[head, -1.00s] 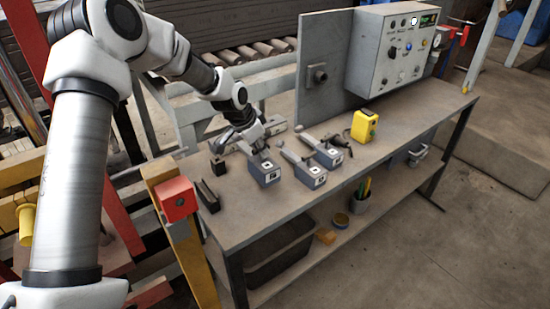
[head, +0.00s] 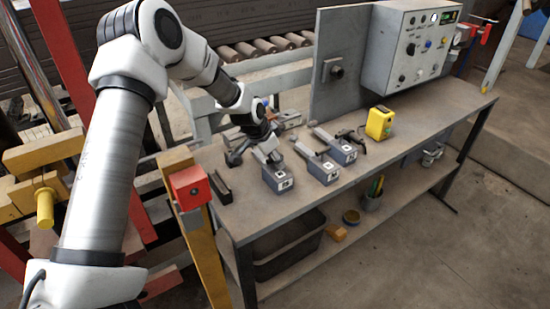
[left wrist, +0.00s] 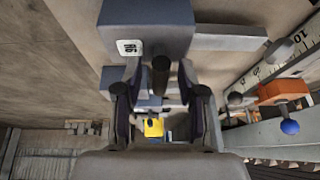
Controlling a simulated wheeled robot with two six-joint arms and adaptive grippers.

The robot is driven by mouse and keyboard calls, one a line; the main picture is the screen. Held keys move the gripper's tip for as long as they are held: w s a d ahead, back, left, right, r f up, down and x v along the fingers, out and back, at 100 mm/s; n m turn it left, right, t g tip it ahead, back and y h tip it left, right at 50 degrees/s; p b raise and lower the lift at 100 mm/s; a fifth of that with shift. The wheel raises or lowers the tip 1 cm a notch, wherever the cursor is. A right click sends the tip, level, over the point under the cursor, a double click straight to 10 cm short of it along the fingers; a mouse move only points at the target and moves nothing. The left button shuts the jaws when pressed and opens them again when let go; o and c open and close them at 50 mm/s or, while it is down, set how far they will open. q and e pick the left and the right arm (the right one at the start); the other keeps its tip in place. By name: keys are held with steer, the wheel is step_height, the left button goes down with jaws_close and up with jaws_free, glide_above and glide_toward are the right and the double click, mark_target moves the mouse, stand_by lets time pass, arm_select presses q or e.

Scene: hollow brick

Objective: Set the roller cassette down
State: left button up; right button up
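The left roller cassette (head: 278,179), a blue-grey block with a white label and a handle, appears to rest on the bench (head: 300,208) near its front-left edge. My left gripper (head: 262,150) is just behind it, at its handle. In the left wrist view the block (left wrist: 145,28) lies beyond my gripper (left wrist: 161,78). A dark upright peg (left wrist: 160,78) stands between the two fingers with a gap on each side, so the gripper looks open around it. Two similar cassettes, the middle one (head: 323,169) and the far one (head: 342,151), stand to the right. My right gripper is out of view.
A yellow box (head: 380,123) stands further right, before a control panel (head: 412,50). A dark slotted piece (head: 222,187) lies left of the cassette, near a red block (head: 190,187) on a yellow post. The wrist view shows a scale strip (left wrist: 285,60) and a blue knob (left wrist: 290,127).

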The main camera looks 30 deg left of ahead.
arm_select(q)
steer(key=shift+r, duration=0.35)
steer(key=p+v, duration=0.1)
steer(key=v, duration=1)
steer(key=shift+s+r, duration=0.2)
steer(key=shift+r, duration=0.05)
stand_by(0.5)
